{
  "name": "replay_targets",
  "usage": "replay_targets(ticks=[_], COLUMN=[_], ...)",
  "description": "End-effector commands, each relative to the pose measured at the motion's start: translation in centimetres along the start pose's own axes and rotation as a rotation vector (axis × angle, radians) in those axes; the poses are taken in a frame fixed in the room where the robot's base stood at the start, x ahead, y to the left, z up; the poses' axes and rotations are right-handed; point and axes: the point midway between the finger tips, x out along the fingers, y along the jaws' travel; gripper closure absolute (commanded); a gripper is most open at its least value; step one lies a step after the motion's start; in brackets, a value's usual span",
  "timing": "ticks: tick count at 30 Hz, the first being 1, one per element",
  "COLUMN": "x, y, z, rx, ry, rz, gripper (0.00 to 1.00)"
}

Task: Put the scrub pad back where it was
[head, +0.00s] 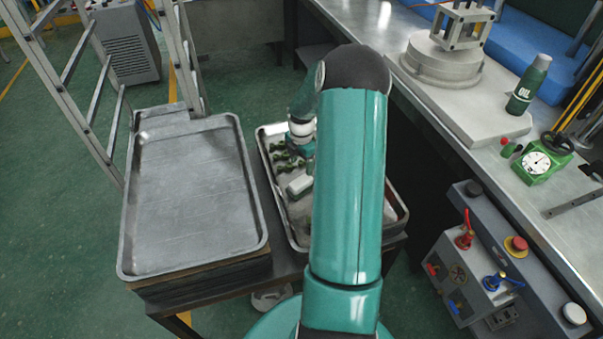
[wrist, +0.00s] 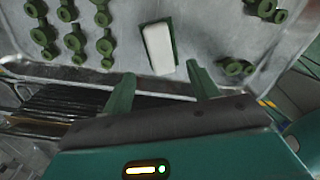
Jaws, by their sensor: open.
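The scrub pad, a white block with a green edge, lies in the right-hand metal tray (head: 268,130). The scrub pad (wrist: 159,48) is just beyond my fingertips in the wrist view, and appears in the head view (head: 299,186) left of my arm. My arm hides much of the gripper and tray in the head view.
Several green wax parts (wrist: 74,40) lie left of the pad in the tray, and others (wrist: 236,67) lie right. An empty tray (head: 190,190) sits on a stack at left. A workbench (head: 480,140) holds an oil bottle (head: 528,85) and a gauge (head: 540,163).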

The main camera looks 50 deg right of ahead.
Motion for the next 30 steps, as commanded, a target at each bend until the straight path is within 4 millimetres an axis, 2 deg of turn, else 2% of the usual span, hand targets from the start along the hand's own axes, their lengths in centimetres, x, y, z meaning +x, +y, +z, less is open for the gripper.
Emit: replay_targets(ticks=[1,4,11,14,16,19,23,26,30], x=[-0.9,-2.0,-2.7,-3.6,-5.3,-8.9,-14.2,-17.9,-22.4], y=[0.1,0.0,0.0,0.3,0.6,1.0,0.8,0.0,-2.1], z=[0.1,0.0,0.0,-0.7,-2.0,-4.9,-9.8,-13.5,-18.7], rx=[0.001,0.001,0.002,0.017,0.049,0.134,0.285,0.404,0.577], ry=[-0.002,0.000,0.000,-0.009,-0.025,-0.056,-0.092,-0.105,-0.096], rz=[0.003,0.001,0.000,0.004,0.011,0.034,0.083,0.129,0.203], gripper=[0.41,0.41,0.41,0.41,0.41,0.41,0.41,0.41,0.41])
